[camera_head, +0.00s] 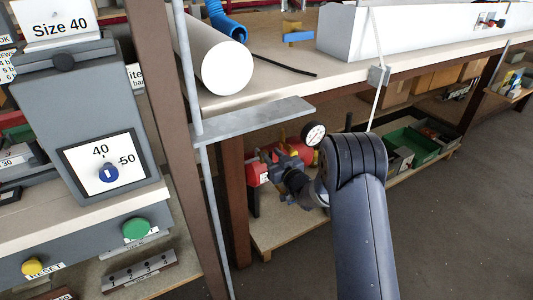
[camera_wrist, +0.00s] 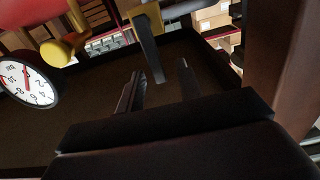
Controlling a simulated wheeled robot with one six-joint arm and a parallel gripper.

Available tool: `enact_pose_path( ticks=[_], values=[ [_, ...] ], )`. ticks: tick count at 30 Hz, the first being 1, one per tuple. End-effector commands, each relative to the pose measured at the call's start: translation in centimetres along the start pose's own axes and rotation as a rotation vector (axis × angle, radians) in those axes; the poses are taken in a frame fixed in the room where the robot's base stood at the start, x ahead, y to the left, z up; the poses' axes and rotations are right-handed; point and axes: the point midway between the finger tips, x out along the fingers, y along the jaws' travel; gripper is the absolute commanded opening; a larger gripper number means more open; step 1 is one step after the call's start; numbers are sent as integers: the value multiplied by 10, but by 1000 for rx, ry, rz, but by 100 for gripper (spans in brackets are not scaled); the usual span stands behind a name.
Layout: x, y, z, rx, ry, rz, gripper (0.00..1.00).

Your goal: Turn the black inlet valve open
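A black lever handle (camera_wrist: 150,50), apparently the inlet valve's, hangs from a yellow brass-coloured body (camera_wrist: 146,15) at the top middle of the wrist view. My gripper (camera_wrist: 160,72) is open, its two dark fingers apart. In the picture the handle's lower end lies between the fingertips; I cannot tell whether it touches them or how deep it sits. In the head view my gripper (camera_head: 270,160) is in front of a red tank (camera_head: 292,153) on the low shelf. The handle cannot be made out there.
A round pressure gauge (camera_wrist: 28,85) and a yellow fitting (camera_wrist: 64,46) are at the left of the wrist view. A brown post (camera_wrist: 283,60) stands close at the right. In the head view a grey ledge (camera_head: 255,118) and the bench top (camera_head: 300,82) are above my gripper.

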Motion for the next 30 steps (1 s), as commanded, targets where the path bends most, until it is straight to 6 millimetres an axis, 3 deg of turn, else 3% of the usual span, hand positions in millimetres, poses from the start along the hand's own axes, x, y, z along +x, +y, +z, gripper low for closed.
enact_pose_path(
  ticks=[3,9,20,30],
  values=[
    [17,0,2,-1,1,0,35],
    [32,0,0,0,0,0,35],
    [35,0,0,0,0,0,34],
    [34,0,0,0,0,0,6]
  ],
)
